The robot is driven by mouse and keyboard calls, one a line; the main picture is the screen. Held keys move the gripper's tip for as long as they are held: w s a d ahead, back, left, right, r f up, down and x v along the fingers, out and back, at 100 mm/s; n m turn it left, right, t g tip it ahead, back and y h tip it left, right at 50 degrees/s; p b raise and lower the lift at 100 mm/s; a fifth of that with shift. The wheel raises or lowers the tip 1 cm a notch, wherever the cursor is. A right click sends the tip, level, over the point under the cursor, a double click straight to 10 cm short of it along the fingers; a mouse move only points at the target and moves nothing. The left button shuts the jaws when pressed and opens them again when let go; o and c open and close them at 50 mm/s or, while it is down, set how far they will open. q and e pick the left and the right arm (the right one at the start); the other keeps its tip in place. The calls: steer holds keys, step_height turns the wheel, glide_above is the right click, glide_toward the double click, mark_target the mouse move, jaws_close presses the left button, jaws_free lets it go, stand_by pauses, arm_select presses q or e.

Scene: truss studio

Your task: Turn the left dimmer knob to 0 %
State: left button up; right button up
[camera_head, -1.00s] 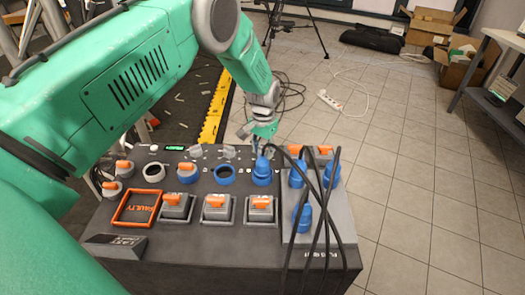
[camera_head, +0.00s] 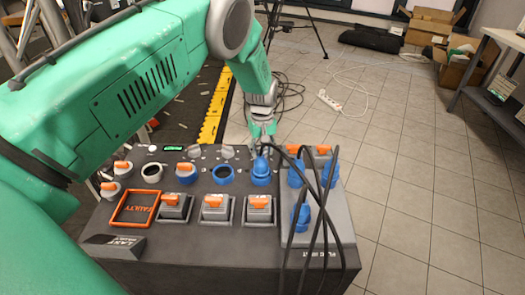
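The control box (camera_head: 230,245) has two small grey knobs along its far edge. One grey knob (camera_head: 195,151) is further left, and the other grey knob (camera_head: 228,152) is right of it. I cannot read labels or a percentage at this size, so their settings are unclear. My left gripper (camera_head: 262,143) points down at the far edge of the box, right of both visible knobs and just behind a blue plug (camera_head: 261,172). It may hide another knob there. Its finger opening and any contact are too small to tell. My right gripper is not in view.
Blue plugs with black cables (camera_head: 322,210) stand on the box's right side. Orange-handled switches (camera_head: 216,207), an orange FAULTY frame (camera_head: 135,208) and a small green display (camera_head: 174,147) are on the panel. Floor at right is clear near the box.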

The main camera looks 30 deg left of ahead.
arm_select(q)
steer(key=shift+w+a+r+n, duration=0.1)
steer(key=shift+w+r+n, duration=0.25)
steer(key=shift+n, duration=0.65)
steer(key=o, duration=1.1)
steer(key=shift+c, duration=0.2)
steer(key=shift+o, duration=0.4)
steer(key=shift+f, duration=0.2)
steer(key=shift+s, duration=0.1)
step_height(320, 180, up, 12)
steer(key=shift+f, duration=0.1)
